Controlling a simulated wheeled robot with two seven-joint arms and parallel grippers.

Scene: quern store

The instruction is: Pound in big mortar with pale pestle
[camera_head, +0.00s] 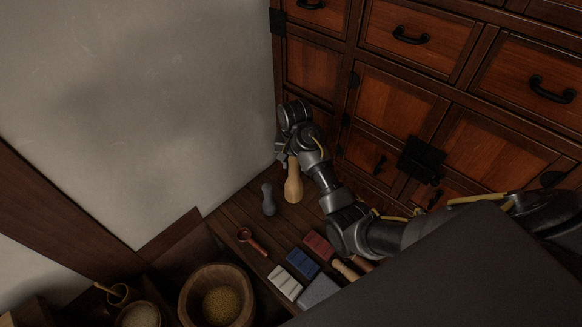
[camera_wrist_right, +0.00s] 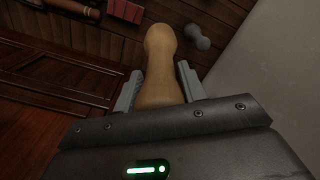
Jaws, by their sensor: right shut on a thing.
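The pale pestle (camera_head: 293,186) is a tan wooden piece with a rounded end, over the back part of the dark wooden bench. My right gripper (camera_head: 290,163) is shut on it, and its lower end hangs downward. In the right wrist view the pale pestle (camera_wrist_right: 161,62) sits between the two grey fingers (camera_wrist_right: 158,84). I cannot tell whether its end touches the bench. The big mortar, which appears to be the large round wooden bowl (camera_head: 187,294), stands at the lower middle, holding yellow grain (camera_head: 221,306). The gripper is well behind and right of it. My left gripper is not in view.
A grey pestle (camera_head: 268,200) stands just left of the pale one. A red ladle (camera_head: 252,241) and red (camera_head: 319,245), blue (camera_head: 303,263) and white (camera_head: 285,283) blocks lie on the bench. A smaller bowl (camera_head: 138,316) is left of the mortar. Drawers (camera_head: 395,105) rise behind.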

